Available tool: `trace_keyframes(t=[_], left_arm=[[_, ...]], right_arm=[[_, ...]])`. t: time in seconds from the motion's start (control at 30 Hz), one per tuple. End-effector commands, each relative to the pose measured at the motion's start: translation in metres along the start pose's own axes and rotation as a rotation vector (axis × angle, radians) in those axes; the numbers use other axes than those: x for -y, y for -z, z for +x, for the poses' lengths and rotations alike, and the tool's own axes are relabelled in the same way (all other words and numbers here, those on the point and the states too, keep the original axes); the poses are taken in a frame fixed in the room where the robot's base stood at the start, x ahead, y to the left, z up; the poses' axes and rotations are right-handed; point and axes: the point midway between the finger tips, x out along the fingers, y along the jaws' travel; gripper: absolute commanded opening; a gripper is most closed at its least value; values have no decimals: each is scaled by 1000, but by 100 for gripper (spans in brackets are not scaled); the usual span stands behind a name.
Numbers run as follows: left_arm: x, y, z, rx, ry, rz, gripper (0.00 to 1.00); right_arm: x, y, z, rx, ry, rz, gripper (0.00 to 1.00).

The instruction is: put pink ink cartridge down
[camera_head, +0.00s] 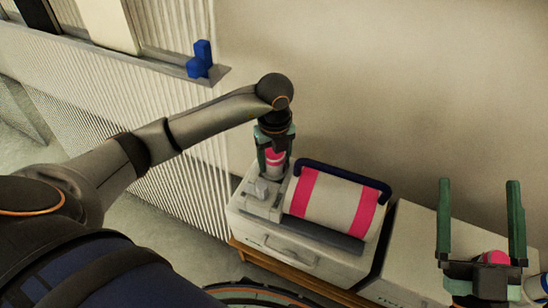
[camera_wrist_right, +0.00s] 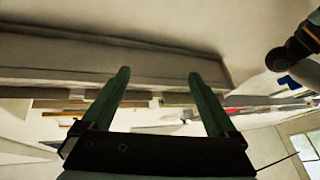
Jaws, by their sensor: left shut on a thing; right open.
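The pink ink cartridge (camera_head: 273,158), pink with a pale band, is in my left gripper (camera_head: 274,150) in the head view. The gripper points down and is shut on it, at the left rear of a white printing machine (camera_head: 290,252). The cartridge's lower end is close to the machine's top; I cannot tell whether it touches. My right gripper (camera_head: 479,184) is open and raised at the right, with its fingers apart. It also shows open and empty in the right wrist view (camera_wrist_right: 159,74).
The machine carries a white drum with pink stripes (camera_head: 333,203) and a dark blue bar (camera_head: 343,174). A second pale machine (camera_head: 407,245) stands to its right. A pink rounded thing (camera_head: 494,257) is partly hidden by my right gripper. Blue blocks (camera_head: 200,60) sit on a ledge upper left.

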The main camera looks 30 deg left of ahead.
Motion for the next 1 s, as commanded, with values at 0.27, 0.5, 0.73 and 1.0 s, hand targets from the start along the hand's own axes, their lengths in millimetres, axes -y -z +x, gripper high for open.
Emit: trace_keyframes(t=[0.27,0.5,0.73,1.0], left_arm=[[0,0,3,0,0,0,65],[0,0,3,0,0,0,92],[0,0,3,0,0,0,94],[-1,-4,-7,0,0,0,94]], right_arm=[[0,7,0,-31,0,-7,94],[0,8,0,-32,0,-7,94],[0,8,0,-31,0,-7,94],[1,-18,-1,75,0,17,94]])
